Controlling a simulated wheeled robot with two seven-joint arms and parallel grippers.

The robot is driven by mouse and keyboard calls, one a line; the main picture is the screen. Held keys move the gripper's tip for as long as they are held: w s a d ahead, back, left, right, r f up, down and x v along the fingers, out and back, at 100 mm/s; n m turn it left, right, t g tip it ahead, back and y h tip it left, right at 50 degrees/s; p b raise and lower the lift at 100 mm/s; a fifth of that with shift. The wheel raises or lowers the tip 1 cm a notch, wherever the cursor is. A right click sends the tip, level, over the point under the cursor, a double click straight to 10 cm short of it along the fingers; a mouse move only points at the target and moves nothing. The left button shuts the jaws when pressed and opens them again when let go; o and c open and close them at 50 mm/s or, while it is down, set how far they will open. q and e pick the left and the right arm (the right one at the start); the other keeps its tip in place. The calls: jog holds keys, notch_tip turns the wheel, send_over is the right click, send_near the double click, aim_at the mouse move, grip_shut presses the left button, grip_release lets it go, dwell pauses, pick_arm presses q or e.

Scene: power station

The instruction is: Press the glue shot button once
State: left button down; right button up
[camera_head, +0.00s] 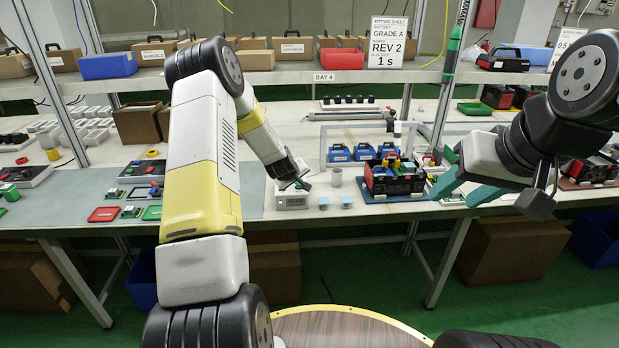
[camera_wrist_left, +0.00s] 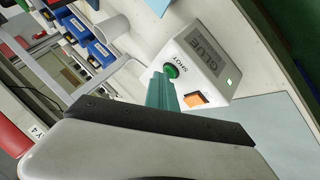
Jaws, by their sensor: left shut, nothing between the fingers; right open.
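The white glue box (camera_head: 291,199) stands on the bench, and in the left wrist view it (camera_wrist_left: 213,62) shows the word GLUE, a grey display and a green light. Its round green button (camera_wrist_left: 171,71) is labelled SHOT. An orange rocker switch (camera_wrist_left: 196,99) sits beside it. My left gripper (camera_head: 301,184) is at the box, its green fingers (camera_wrist_left: 161,92) shut and empty, with the tips right beside the green button. I cannot tell whether they touch it. My right gripper (camera_head: 453,196) is open and empty over the bench's front right.
A dark battery case (camera_head: 394,180) with coloured parts sits on a blue mat right of the box. A grey cup (camera_head: 336,177) and small blue-topped pieces (camera_head: 346,202) stand near the box. A white frame with blue boxes (camera_head: 362,152) stands behind. A shelf (camera_head: 290,78) runs above.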

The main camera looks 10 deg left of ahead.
aim_at(298, 188)
pick_arm(q)
jog(key=shift+r, duration=0.75)
jog(key=shift+r, duration=2.5)
